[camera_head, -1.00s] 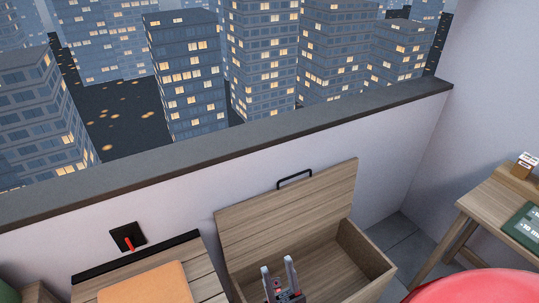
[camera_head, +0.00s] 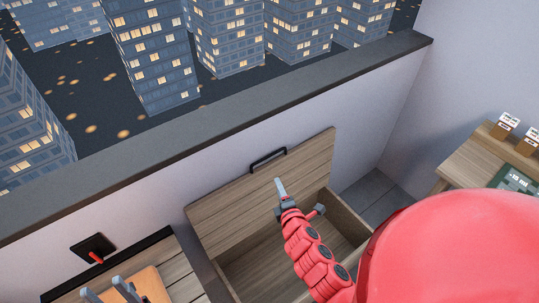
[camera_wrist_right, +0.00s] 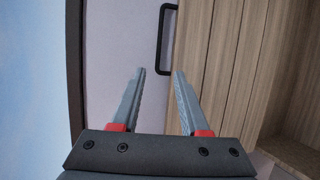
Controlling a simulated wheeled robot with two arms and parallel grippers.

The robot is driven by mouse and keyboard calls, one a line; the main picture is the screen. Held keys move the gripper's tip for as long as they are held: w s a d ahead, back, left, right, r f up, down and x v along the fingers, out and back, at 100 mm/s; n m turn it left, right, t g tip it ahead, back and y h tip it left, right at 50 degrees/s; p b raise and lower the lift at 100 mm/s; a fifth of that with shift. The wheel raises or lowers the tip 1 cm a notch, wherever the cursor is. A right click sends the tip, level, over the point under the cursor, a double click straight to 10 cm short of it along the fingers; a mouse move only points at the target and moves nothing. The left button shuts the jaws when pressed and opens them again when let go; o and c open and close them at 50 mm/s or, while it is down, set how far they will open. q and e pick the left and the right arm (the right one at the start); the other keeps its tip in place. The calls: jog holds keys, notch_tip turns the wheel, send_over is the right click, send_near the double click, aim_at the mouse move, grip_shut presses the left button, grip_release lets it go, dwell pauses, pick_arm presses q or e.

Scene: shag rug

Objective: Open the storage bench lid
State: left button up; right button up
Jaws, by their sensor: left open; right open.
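The storage bench (camera_head: 352,216) stands against the low wall with its wooden lid (camera_head: 235,205) raised and leaning back. Its inside is partly visible behind my right arm. A black handle (camera_head: 268,159) sits on the lid's upper edge; it also shows in the right wrist view (camera_wrist_right: 162,40), ahead of the fingertips. My right gripper (camera_head: 299,194) is open in front of the lid, below the handle. In the right wrist view, nothing is between its fingers (camera_wrist_right: 158,72). My left gripper (camera_head: 108,286) is open at the lower left, over the orange cushion; its lower part is cut off.
The orange cushion (camera_head: 153,286) lies on a slatted wooden surface (camera_head: 178,268) left of the bench. A red-levered black wall plate (camera_head: 92,249) is above it. A wooden table (camera_head: 463,165) with small boxes (camera_head: 507,123) is at right. Grey floor (camera_head: 368,190) shows between bench and table.

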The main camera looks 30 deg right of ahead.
jog(key=p+x, duration=0.3)
jog(key=x, duration=1.4)
jog(key=shift+f, duration=0.1)
grip_shut()
jog(key=shift+s, duration=0.1)
dwell(1.0)
